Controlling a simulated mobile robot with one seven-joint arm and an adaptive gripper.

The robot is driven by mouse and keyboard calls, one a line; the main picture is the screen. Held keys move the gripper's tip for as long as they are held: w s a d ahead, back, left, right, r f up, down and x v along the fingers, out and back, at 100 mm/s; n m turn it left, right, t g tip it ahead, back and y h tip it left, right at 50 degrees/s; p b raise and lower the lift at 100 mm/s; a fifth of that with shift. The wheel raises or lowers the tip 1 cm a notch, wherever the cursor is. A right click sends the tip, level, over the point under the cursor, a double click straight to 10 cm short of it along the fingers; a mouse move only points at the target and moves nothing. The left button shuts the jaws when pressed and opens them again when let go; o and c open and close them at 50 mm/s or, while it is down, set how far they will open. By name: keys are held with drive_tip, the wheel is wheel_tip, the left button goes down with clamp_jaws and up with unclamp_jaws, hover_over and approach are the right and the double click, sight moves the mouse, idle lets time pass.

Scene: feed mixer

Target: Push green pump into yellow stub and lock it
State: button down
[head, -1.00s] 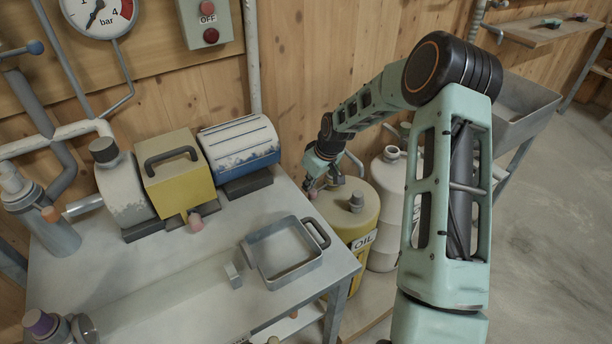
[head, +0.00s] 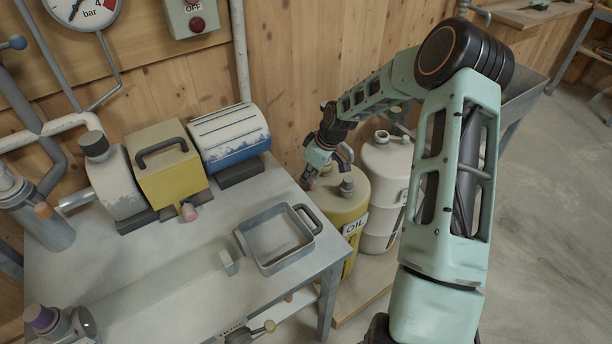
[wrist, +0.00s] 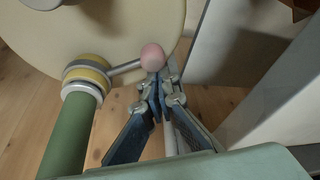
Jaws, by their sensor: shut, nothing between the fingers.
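In the wrist view a green cylinder (wrist: 68,145), which looks like the green pump, meets a collar with grey and yellow rings (wrist: 87,77); the yellow part looks like the stub. A short metal lever with a pink ball knob (wrist: 152,57) sticks out from the collar to the right. My gripper (wrist: 157,82) is shut and empty, its tips right at the knob's lower side; I cannot tell whether they touch. In the head view my gripper (head: 312,178) is beside the yellow oil drum (head: 340,212), and the pump is hidden or too small to make out.
A workbench (head: 150,265) at left bears a yellow box with a handle (head: 165,172), a blue-white motor (head: 230,138) and a grey tray (head: 275,240).

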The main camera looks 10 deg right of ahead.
drive_tip(key=v, duration=1.2)
drive_tip(key=shift+w+a+r, duration=0.1)
